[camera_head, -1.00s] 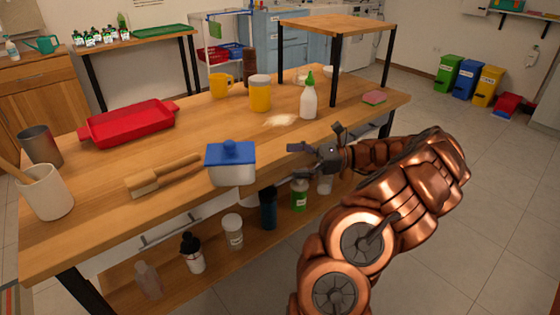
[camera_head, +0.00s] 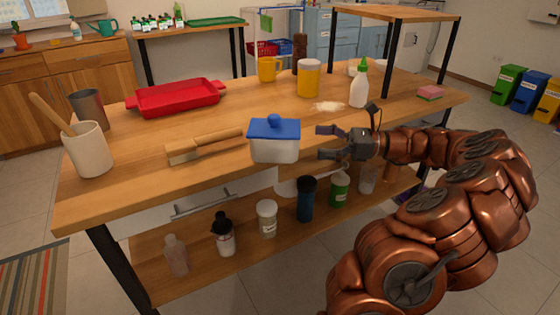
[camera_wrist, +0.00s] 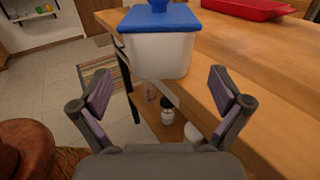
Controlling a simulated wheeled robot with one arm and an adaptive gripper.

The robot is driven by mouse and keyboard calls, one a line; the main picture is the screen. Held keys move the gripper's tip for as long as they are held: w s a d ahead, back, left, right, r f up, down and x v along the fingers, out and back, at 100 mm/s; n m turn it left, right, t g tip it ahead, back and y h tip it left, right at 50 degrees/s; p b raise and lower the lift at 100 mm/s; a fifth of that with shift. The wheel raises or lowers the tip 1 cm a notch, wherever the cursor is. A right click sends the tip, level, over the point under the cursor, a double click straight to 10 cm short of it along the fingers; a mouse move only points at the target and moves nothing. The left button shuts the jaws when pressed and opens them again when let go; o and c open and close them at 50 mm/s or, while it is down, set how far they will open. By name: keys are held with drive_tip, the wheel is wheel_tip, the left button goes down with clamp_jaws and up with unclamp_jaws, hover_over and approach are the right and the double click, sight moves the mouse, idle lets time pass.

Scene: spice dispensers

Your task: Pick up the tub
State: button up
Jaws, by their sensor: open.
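The tub (camera_head: 274,149), a white box with a blue lid and round blue knob, stands upright at the front edge of the wooden table. In the wrist view the tub (camera_wrist: 160,53) is ahead of my gripper, its white body above and between the fingertips. My gripper (camera_head: 323,143) is just right of the tub in the head view, apart from it, fingers pointing towards it. In the wrist view my gripper (camera_wrist: 158,92) has its two purple-padded fingers spread wide with nothing between them. The tub's far side is hidden.
A red tray (camera_head: 178,98), a yellow-bodied jar (camera_head: 308,78) and a green-topped bottle (camera_head: 359,88) stand farther back. Bottles and jars stand on the lower shelf (camera_head: 200,262). The tabletop behind the tub is fairly clear.

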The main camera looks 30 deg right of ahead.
sight(284, 141)
drive_tip(key=b+x, duration=0.3)
drive_tip(key=x, duration=0.6)
drive_tip(key=shift+c, duration=0.4)
drive_tip(key=c, duration=1.2)
drive_tip(key=shift+r, duration=0.2)
